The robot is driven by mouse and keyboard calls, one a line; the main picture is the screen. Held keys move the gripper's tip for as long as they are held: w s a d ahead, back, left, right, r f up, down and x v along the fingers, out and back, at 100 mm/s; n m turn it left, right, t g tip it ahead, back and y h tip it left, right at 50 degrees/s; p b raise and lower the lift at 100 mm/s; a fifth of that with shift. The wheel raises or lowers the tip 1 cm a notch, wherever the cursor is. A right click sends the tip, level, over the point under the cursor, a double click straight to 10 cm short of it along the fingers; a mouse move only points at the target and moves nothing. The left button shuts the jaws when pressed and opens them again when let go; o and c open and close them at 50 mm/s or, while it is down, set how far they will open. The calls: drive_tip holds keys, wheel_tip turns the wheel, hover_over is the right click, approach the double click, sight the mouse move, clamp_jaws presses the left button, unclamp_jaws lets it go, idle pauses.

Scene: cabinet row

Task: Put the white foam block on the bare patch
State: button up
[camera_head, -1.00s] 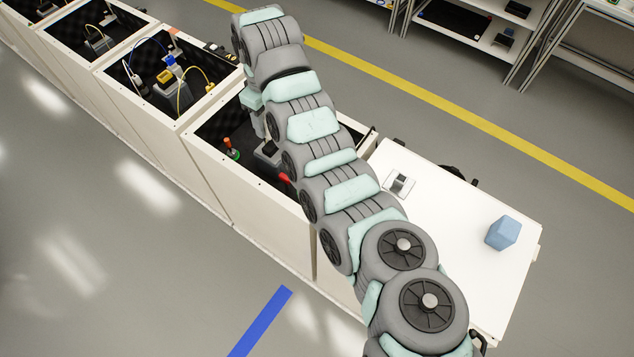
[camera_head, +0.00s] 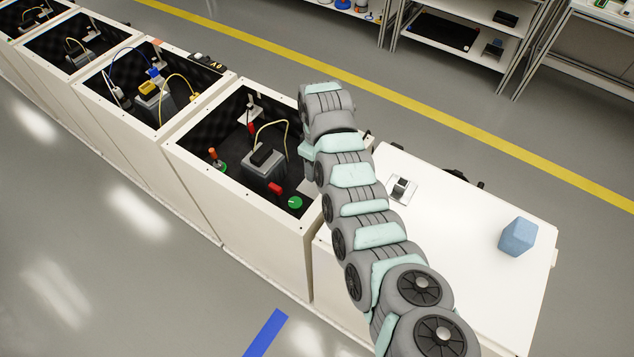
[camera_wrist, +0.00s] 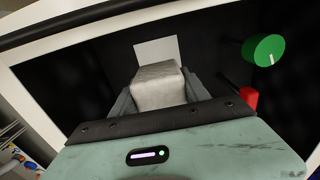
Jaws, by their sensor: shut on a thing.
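The white foam block (camera_wrist: 159,87) is between my gripper's two grey fingers (camera_wrist: 158,95) in the wrist view, and the gripper is shut on it. Just beyond the block lies a pale square (camera_wrist: 157,49) on the dark lining, which looks like the bare patch. The block overlaps the square's near edge in the picture; the gap in height cannot be told. In the head view my arm reaches over the right end of the nearest open cabinet (camera_head: 235,213), and the block is hidden there. A small pale area (camera_head: 308,186) shows beside the arm, perhaps the patch.
A green knob (camera_wrist: 263,50) and a red part (camera_wrist: 250,97) are right of the block. A white counter (camera_head: 450,235) carries a blue block (camera_head: 517,237) and a switch (camera_head: 401,188).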

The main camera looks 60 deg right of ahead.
drive_tip(key=shift+f+b, duration=0.9)
drive_tip(key=shift+f, duration=2.45)
drive_tip(key=shift+f, duration=0.1)
drive_tip(key=o, duration=1.3)
drive_tip(key=shift+f, duration=0.1)
wheel_tip(320, 180, up, 12)
drive_tip(key=p, duration=0.3)
